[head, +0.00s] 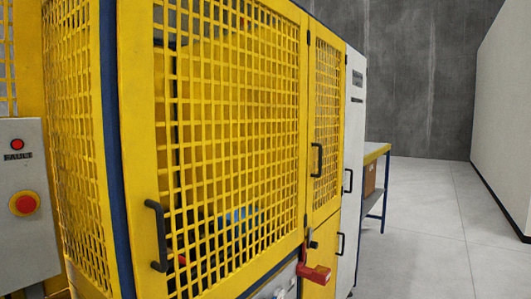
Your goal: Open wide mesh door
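The wide mesh door (302,125) is a yellow framed panel with a square grid, filling the middle of the head view. It looks closed, with its left edge beside a dark blue post (113,150). A black bar handle (156,235) stands upright low on its left frame. Dark hinge-like parts show on its right edge. Through the mesh I see blue and dark parts, which are hard to make out. Neither of my grippers shows in this view.
A narrow mesh door (341,100) with a black handle (316,160) stands to the right. A red part (316,273) sticks out below. A grey control box (25,255) with a red button (24,204) stands left. Grey floor (420,240) is clear at right.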

